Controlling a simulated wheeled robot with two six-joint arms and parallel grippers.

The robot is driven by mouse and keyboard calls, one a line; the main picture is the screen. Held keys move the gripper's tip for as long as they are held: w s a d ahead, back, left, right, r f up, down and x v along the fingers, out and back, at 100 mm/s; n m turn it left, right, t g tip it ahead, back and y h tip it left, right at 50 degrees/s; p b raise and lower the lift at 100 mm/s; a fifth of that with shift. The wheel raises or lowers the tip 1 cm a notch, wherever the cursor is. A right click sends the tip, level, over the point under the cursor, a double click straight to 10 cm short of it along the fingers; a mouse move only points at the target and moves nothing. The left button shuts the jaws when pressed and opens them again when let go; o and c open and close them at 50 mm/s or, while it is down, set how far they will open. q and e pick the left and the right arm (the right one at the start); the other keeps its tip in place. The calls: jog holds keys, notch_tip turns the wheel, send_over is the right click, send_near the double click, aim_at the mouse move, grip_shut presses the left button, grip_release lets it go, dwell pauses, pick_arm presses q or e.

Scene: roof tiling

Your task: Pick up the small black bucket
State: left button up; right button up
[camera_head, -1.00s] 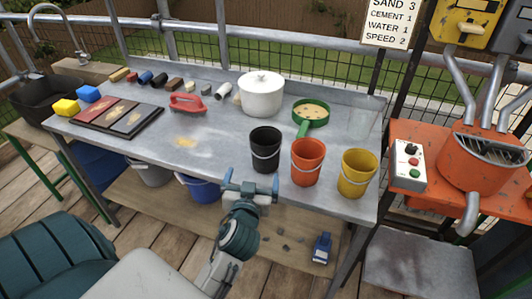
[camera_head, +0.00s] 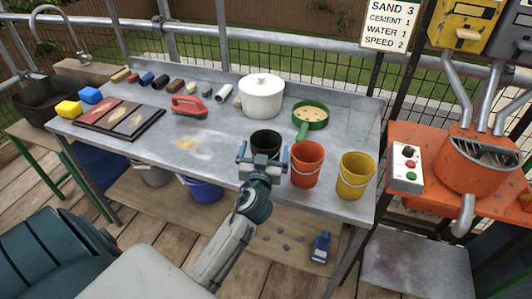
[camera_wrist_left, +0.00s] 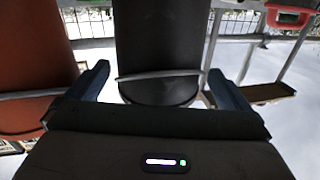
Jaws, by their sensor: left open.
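The small black bucket (camera_head: 266,140) stands on the grey metal table (camera_head: 200,160), left of the orange bucket (camera_head: 304,163). My left gripper (camera_head: 264,158) is open in front of it, and hides its lower part in the head view. In the left wrist view the black bucket (camera_wrist_left: 160,50) fills the middle with its wire handle across it. The open fingers (camera_wrist_left: 155,85) lie to either side of the bucket. I cannot tell whether they touch it. My right gripper is not in view.
A yellow bucket (camera_head: 355,175) stands right of the orange one, which is close to my left gripper. Behind are a white lidded pot (camera_head: 261,98) and a green sieve (camera_head: 310,115). A red-handled float (camera_head: 188,106) lies further left.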

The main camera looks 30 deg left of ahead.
pick_arm(q)
jog(key=shift+x, duration=1.35)
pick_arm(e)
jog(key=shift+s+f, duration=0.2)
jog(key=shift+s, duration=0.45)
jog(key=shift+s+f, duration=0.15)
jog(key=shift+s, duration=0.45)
pick_arm(q)
jog(key=c, duration=0.9)
